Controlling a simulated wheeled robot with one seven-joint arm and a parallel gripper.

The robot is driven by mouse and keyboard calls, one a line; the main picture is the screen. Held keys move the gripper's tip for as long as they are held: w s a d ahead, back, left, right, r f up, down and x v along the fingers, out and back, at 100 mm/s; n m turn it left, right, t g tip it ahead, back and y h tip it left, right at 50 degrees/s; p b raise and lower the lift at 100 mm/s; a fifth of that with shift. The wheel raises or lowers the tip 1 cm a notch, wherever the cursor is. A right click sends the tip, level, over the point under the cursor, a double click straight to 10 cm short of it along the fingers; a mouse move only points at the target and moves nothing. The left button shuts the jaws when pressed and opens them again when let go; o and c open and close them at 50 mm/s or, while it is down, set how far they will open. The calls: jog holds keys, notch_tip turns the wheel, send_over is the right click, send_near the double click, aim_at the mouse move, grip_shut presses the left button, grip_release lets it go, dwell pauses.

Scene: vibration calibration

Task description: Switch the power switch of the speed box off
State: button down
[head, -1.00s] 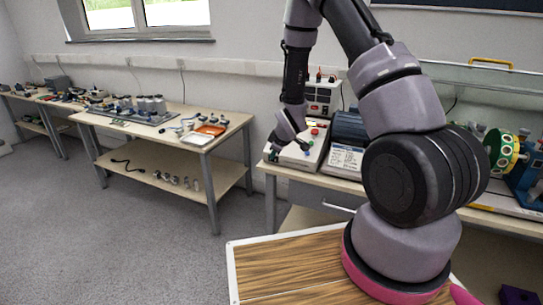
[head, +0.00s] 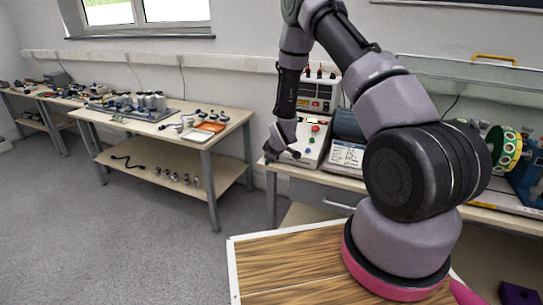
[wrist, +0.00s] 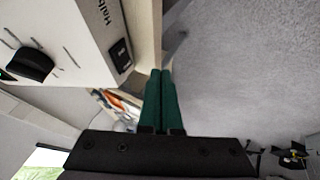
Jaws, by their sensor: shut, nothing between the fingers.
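The speed box (head: 312,137) is a pale box with a sloping panel and coloured buttons on the bench, partly hidden behind my gripper (head: 271,154). In the wrist view, the speed box (wrist: 60,35) fills the upper left, with a black knob (wrist: 31,64) and a small black rocker switch (wrist: 121,56) near its edge. I cannot tell which way the rocker is set. My gripper (wrist: 161,73) shows there as two green fingers, shut together and empty. Their tips are just beside the box's edge, to the right of and slightly below the switch, apparently apart from it.
A power supply with a display (head: 318,92) stands behind the speed box. A blue-grey machine (head: 347,127) and a printed card (head: 346,155) are to its right. A second bench (head: 150,128) with parts stands left. Grey floor (head: 110,235) lies open between.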

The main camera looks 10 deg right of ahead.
jog(key=shift+w+d+f, duration=0.1)
jog(key=shift+w+d, duration=0.2)
jog(key=shift+w, duration=0.35)
jog(key=shift+w+d+f, duration=0.1)
jog(key=shift+w+d, duration=0.2)
jog(key=shift+w, duration=0.4)
jog(key=shift+w+d+f, duration=0.1)
jog(key=shift+w+d, duration=0.2)
jog(key=shift+w, duration=0.35)
jog(key=shift+w+m, duration=0.25)
jog(key=shift+m, duration=0.15)
jog(key=shift+d, duration=0.15)
jog(key=shift+s+d, duration=0.4)
jog(key=shift+d, duration=0.45)
jog(key=shift+h, duration=0.3)
